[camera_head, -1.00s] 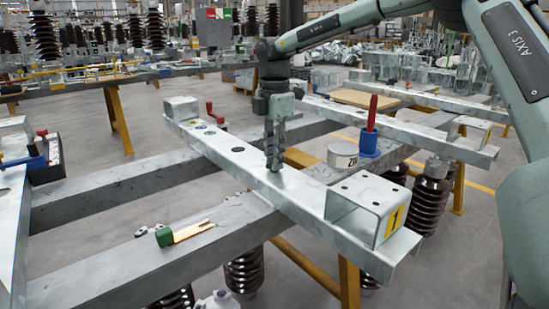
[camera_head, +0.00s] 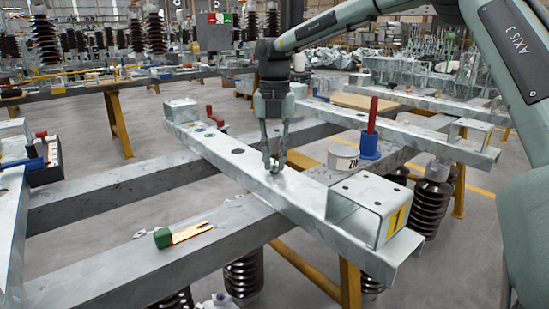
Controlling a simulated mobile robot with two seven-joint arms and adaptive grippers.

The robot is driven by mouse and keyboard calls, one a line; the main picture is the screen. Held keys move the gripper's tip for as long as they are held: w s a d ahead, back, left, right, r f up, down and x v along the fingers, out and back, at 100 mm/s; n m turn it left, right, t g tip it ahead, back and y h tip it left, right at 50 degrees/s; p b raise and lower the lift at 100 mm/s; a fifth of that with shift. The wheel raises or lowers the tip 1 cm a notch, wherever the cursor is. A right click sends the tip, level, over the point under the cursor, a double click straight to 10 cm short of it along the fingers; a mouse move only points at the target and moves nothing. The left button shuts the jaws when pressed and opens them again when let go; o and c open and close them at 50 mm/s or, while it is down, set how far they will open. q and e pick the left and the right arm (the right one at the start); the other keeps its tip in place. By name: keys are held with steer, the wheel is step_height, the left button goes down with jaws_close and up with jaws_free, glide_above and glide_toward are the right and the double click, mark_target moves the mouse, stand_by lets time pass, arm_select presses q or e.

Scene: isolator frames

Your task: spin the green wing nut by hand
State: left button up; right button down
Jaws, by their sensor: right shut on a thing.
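My right gripper (camera_head: 273,166) points straight down at the top of the galvanised steel beam (camera_head: 300,192), near its middle. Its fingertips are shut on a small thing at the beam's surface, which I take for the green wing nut. The fingers hide most of it, and its colour does not show clearly. My left gripper is not in view.
A raised steel bracket (camera_head: 370,203) with a yellow label stands on the beam's near end. A green-handled brass tool (camera_head: 182,234) lies on the lower crossbeam. A red-handled brush in a blue holder (camera_head: 369,145) and a white tin (camera_head: 343,158) stand behind the beam.

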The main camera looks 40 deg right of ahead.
steer(key=shift+n, duration=0.9)
steer(key=n, duration=0.2)
steer(key=shift+n, duration=0.4)
steer(key=n, duration=0.3)
steer(key=shift+n, duration=0.4)
steer(key=n, duration=0.2)
steer(key=shift+n+p, duration=0.3)
steer(key=shift+p, duration=0.05)
steer(key=n, duration=0.2)
steer(key=shift+n, duration=0.4)
steer(key=n, duration=0.2)
steer(key=shift+n+p, duration=0.3)
steer(key=n, duration=0.4)
steer(key=shift+n, duration=0.3)
steer(key=n+p, duration=0.1)
steer(key=n, duration=0.3)
steer(key=shift+n, duration=1.2)
steer(key=n, duration=0.2)
steer(key=shift+n, duration=0.3)
steer(key=n, duration=0.2)
steer(key=shift+n+p, duration=0.3)
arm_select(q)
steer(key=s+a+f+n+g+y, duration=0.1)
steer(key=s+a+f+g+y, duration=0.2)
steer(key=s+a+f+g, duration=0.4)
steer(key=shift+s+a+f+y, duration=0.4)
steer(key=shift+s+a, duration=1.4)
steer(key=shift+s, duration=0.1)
arm_select(e)
steer(key=shift+n, duration=0.5)
